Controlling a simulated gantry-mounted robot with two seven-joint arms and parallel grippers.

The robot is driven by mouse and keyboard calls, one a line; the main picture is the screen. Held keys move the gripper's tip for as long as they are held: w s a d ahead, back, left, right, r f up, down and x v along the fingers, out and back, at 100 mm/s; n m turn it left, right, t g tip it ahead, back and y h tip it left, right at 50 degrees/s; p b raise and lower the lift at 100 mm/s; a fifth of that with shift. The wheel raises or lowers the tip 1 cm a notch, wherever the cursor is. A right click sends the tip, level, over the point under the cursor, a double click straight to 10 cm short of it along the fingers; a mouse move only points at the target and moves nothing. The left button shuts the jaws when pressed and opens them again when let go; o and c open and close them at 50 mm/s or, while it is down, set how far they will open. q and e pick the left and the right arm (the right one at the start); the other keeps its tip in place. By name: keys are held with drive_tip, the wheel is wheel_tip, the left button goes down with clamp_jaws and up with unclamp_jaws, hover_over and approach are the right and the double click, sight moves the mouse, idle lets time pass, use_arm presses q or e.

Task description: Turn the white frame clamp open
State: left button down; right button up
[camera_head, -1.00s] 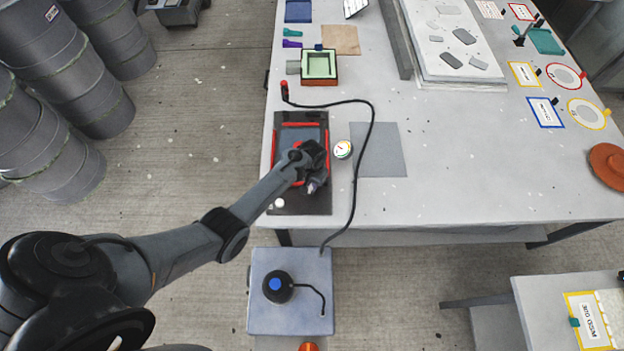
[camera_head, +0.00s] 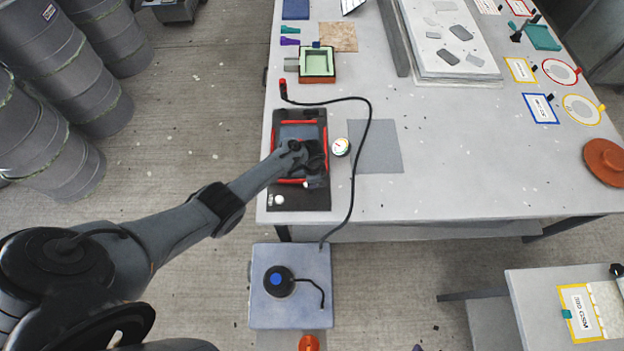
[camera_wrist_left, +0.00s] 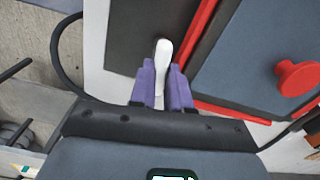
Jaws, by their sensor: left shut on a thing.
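The white clamp (camera_wrist_left: 162,62) shows in the left wrist view as a slim upright lever over a dark base, beside a red frame edge. My left gripper (camera_wrist_left: 162,88) has its purple fingers shut on the lower end of the lever. In the head view, my left gripper (camera_head: 313,182) is low over the front right of the black base (camera_head: 313,202) with red frame bars (camera_head: 325,140). The wrist and hand hide much of the clamp there. My right gripper is not in view.
A gauge (camera_head: 341,147) and a black hose (camera_head: 369,125) lie close to the right of the base. A green-lined box (camera_head: 317,64) stands behind it. A red knob (camera_wrist_left: 297,77) rises from the blue-grey panel in the wrist view.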

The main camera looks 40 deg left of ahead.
use_arm(q)
drive_tip(key=shift+m, duration=0.8)
drive_tip(key=shift+s, duration=0.1)
drive_tip(key=c, duration=1.1)
unclamp_jaws()
drive_tip(key=shift+r, duration=0.5)
wheel_tip(320, 180, up, 10)
drive_tip(key=p, duration=0.3)
drive_tip(key=shift+f, duration=0.15)
